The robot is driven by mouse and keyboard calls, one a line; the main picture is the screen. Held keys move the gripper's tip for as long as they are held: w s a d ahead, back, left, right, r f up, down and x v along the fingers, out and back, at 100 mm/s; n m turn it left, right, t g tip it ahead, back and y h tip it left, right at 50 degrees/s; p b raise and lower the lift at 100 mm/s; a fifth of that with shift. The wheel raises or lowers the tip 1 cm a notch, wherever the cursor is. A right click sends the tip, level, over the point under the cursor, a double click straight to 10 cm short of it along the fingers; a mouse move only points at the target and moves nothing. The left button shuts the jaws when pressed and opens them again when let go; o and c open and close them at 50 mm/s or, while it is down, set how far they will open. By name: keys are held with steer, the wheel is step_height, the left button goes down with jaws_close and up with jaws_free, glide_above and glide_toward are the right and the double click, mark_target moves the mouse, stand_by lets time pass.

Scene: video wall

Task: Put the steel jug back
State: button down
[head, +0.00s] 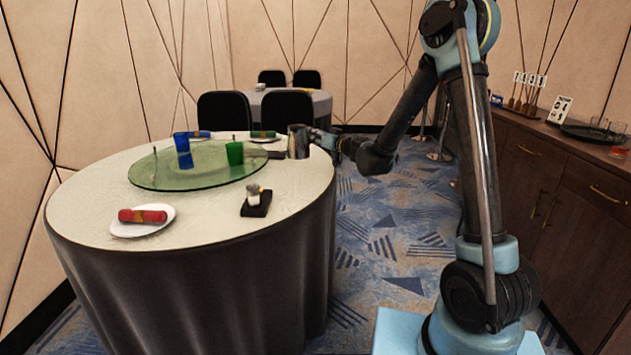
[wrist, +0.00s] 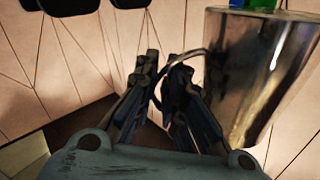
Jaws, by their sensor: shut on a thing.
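The steel jug (head: 298,142) is a shiny metal cup-like vessel over the right side of the round table (head: 270,200); I cannot tell whether its base touches the cloth. My gripper (head: 320,138) reaches in from the right. In the wrist view the jug (wrist: 258,75) fills the right side, tilted in the picture. Its thin curved handle runs between the fingers of my gripper (wrist: 168,85), which are shut on it.
A white plate with a red roll (head: 142,216) and a black holder (head: 256,205) are nearer. A dark sideboard (head: 545,170) bearing a tray (head: 590,134) stands right.

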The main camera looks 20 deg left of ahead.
steer(key=shift+w+d, duration=0.25)
steer(key=shift+d, duration=0.2)
steer(key=shift+f, duration=5.05)
steer(key=c, duration=1.7)
jaws_free()
